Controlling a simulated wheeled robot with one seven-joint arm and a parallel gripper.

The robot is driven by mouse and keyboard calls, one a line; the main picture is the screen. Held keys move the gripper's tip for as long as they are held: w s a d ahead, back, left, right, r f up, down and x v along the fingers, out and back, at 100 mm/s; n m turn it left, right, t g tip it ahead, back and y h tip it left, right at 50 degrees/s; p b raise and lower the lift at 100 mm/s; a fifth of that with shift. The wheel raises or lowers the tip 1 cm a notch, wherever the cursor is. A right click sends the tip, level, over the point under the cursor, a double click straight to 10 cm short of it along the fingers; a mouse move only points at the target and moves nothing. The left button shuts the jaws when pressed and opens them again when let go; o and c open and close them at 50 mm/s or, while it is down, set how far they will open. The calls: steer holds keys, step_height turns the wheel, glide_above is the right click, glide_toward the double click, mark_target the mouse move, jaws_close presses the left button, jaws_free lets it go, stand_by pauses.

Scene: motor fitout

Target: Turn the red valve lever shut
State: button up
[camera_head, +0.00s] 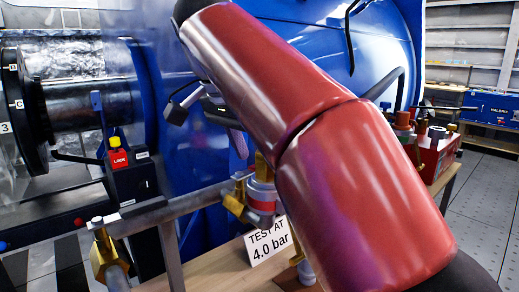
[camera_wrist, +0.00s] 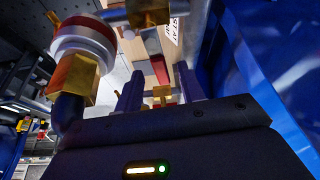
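In the wrist view a red piece that looks like the valve lever (camera_wrist: 158,69) shows beyond and between my fingertips, with a grey part behind it. Brass fittings (camera_wrist: 162,93) lie just below it in that picture. My gripper (camera_wrist: 158,82) has its two purplish fingers apart, with a gap between them. I cannot tell how near the lever is or whether anything touches it. In the head view my gripper (camera_head: 241,150) is partly hidden behind my red arm, above brass pipework (camera_head: 236,200). The lever cannot be made out clearly there.
A sign (camera_head: 268,242) reading "TEST AT 4.0 bar" stands on the wooden bench. A large blue housing (camera_head: 300,45) is close behind my gripper. A red-and-white round fitting (camera_wrist: 84,36) with brass is close at left in the wrist view. A red LOCK box (camera_head: 119,160) stands at left.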

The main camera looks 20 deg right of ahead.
steer(key=s+a, duration=0.4)
steer(key=a, duration=0.5)
steer(key=shift+s+a, duration=0.15)
steer(key=shift+s, duration=0.15)
